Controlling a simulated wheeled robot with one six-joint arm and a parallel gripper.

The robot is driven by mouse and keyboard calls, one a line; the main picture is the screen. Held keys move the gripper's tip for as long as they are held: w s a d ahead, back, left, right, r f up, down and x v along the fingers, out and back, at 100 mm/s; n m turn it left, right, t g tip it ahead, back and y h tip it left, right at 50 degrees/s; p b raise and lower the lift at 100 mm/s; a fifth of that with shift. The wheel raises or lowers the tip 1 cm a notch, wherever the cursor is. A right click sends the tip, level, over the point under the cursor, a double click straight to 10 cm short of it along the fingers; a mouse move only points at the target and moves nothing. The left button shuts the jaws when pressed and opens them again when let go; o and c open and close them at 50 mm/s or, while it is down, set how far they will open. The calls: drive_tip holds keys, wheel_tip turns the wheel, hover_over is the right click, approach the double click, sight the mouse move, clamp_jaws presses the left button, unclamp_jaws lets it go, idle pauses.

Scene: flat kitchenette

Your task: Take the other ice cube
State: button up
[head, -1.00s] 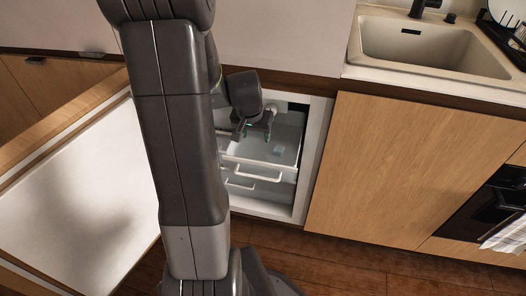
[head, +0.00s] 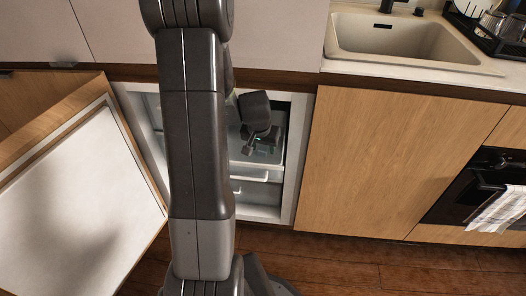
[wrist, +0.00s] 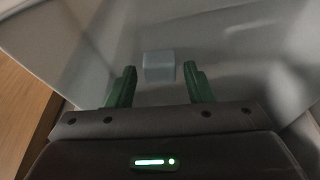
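One pale, slightly blue ice cube (wrist: 159,66) lies on the floor of the freezer drawer (wrist: 235,60) in the wrist view. My gripper (wrist: 160,80) is open, with its green fingers to either side of the space just short of the cube. The cube lies ahead of and between the fingertips, and I see no contact. In the head view my gripper (head: 262,146) is down in the open drawer (head: 236,158) inside the fridge compartment. The cube cannot be made out there, as my gripper and arm cover much of the drawer.
The white-lined fridge door (head: 75,200) stands open at the left. A closed wooden cabinet front (head: 375,165) is right of the compartment, with the sink (head: 400,42) above. Further drawers sit below the open one. The wooden floor (head: 340,262) in front is clear.

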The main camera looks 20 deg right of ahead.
drive_tip(key=c, duration=0.8)
drive_tip(key=shift+o, duration=0.2)
drive_tip(key=shift+r, duration=0.1)
